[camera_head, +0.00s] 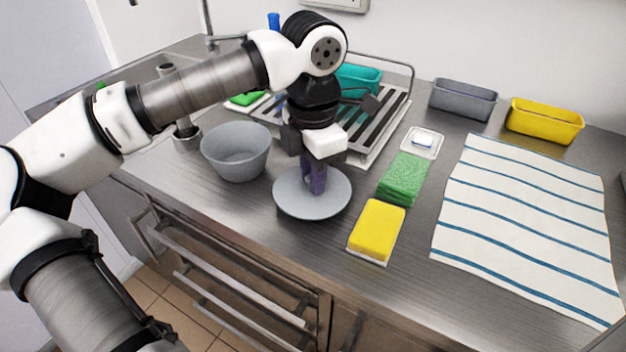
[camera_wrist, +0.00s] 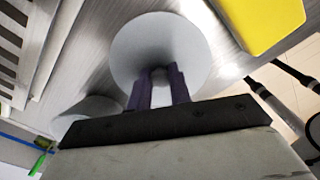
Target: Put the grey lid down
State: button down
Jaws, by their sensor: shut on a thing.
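The grey lid (camera_head: 290,203) is a round, flat disc at the middle of the steel counter, near its front edge. It also shows in the wrist view (camera_wrist: 190,50), face-on beyond the fingers. My gripper (camera_head: 316,186) points down over the lid's centre, its dark purple fingers shut on the middle of the lid. In the wrist view the fingertips (camera_wrist: 161,75) meet at the lid's centre; whatever they grip there is hidden between them. I cannot tell whether the lid touches the counter or hangs just above it.
A grey bowl (camera_head: 236,153) stands left of the lid. A yellow sponge (camera_head: 376,230), green sponge (camera_head: 403,179) and small white dish (camera_head: 433,142) lie to the right, beside a striped towel (camera_head: 530,220). Behind is a drying rack (camera_head: 385,128). Grey (camera_head: 463,100) and yellow (camera_head: 545,121) bins stand at the back.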

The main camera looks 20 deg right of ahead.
jog(key=shift+f, duration=1.05)
jog(key=shift+f, duration=0.2)
jog(key=c, duration=1.3)
grip_release()
jog(key=shift+r, duration=0.15)
notch_tip(320, 180, up, 12)
jog(key=shift+r, duration=0.1)
